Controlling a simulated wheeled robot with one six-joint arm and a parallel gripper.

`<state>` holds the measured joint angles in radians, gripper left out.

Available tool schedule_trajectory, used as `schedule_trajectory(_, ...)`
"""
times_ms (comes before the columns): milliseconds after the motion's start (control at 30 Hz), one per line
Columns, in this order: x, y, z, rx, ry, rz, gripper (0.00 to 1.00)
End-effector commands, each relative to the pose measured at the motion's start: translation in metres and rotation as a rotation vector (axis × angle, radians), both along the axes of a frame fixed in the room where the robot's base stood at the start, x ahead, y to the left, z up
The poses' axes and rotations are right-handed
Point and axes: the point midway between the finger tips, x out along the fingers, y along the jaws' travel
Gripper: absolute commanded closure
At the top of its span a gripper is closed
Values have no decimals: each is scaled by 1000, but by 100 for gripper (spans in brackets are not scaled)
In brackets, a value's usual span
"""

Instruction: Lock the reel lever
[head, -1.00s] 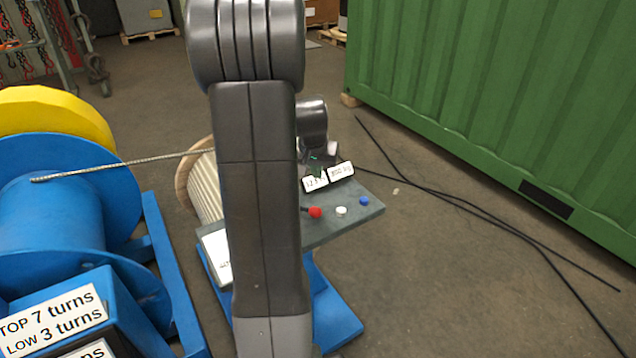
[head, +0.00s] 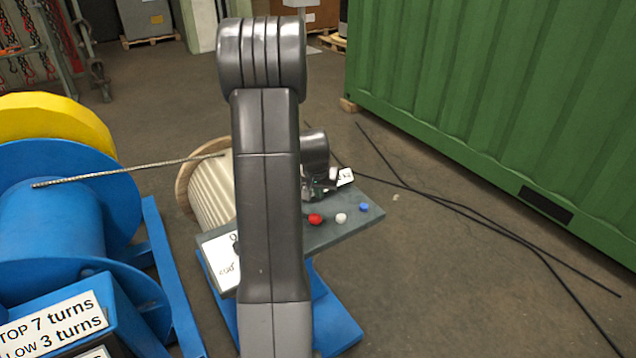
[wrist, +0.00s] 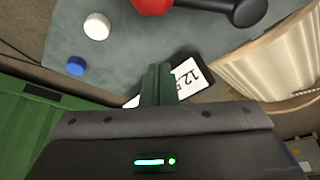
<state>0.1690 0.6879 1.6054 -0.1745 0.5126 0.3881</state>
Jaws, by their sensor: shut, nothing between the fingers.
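The lever has a red part (head: 315,219) on the grey panel (head: 345,200), left of a white button (head: 341,218) and a blue button (head: 364,207). In the wrist view the red part (wrist: 152,5) shows at the top edge, joined to a black round-ended part (wrist: 248,11). My gripper (wrist: 157,70) is shut and empty. Its fingers are over the panel, apart from the lever, beside a white number label (wrist: 187,78). In the head view my gripper (head: 322,188) is behind the red part, and my arm hides the panel's left part.
A pale drum (head: 205,190) stands left of the panel, with a rope (head: 130,171) running to the blue reel (head: 60,225). A white placard (head: 217,262) is at the panel's left end. The green container (head: 500,110) and black cables (head: 480,218) lie to the right, with open floor between.

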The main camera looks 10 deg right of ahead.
Motion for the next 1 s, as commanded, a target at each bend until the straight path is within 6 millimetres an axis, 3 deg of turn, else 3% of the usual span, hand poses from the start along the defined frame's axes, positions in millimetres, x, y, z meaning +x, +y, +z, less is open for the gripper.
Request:
schedule_trajectory(133, 5, -2, -21, -1, 2, 2, 100)
schedule_trajectory(433, -26, 12, -25, 0, 1, 1, 100)
schedule_trajectory(1000, -30, 14, -27, -1, -1, -5, 100)
